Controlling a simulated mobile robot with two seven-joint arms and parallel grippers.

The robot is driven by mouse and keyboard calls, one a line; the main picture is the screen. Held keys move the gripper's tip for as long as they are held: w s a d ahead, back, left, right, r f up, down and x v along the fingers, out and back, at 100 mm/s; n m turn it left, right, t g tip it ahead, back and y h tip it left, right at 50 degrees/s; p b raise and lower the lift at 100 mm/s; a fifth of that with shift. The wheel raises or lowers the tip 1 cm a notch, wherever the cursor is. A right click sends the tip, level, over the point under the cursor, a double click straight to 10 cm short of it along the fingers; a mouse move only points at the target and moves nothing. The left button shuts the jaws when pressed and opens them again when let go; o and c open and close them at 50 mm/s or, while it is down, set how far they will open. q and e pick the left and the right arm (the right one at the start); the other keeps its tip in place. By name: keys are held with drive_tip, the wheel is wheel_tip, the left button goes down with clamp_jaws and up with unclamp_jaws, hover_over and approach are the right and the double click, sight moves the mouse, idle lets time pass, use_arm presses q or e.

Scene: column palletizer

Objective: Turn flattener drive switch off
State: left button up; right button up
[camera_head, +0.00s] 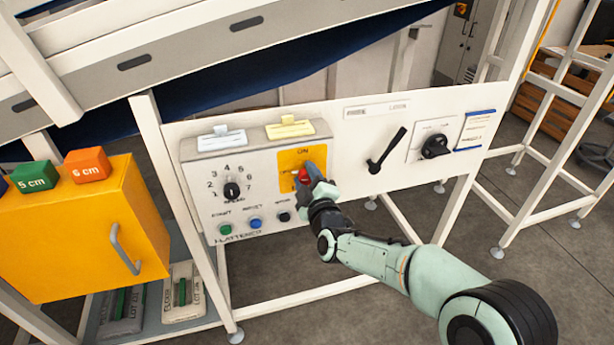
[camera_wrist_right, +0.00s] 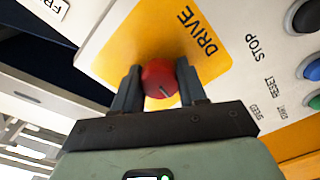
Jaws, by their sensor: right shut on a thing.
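The flattener drive switch is a red knob (camera_head: 303,176) on a yellow plate (camera_head: 291,159) on the flattener control panel (camera_head: 257,165). "ON" is printed at the top of the plate in the head view. My right gripper (camera_head: 309,180) is at the knob. In the right wrist view the two dark fingers (camera_wrist_right: 158,88) stand on either side of the red knob (camera_wrist_right: 160,74), shut on it. The word "DRIVE" shows beside the knob there. The knob's exact angle is partly hidden by the gripper. My left gripper is not in view.
Left of the plate are a numbered speed dial (camera_head: 232,190) and green, blue and black buttons. A black lever (camera_head: 387,150) and a black rotary knob (camera_head: 435,146) are to the right. A yellow cabinet (camera_head: 85,232) stands at left. Open floor lies below right.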

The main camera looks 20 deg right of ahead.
drive_tip(key=shift+n, duration=0.6)
drive_tip(key=o, duration=1.1)
drive_tip(key=shift+c, duration=0.2)
drive_tip(key=shift+s, duration=0.1)
drive_tip(key=s+b, duration=0.1)
drive_tip(key=s, duration=1.2)
drive_tip(key=shift+s+d+b, duration=0.15)
drive_tip(key=shift+d+b, duration=0.05)
drive_tip(key=shift+b, duration=0.1)
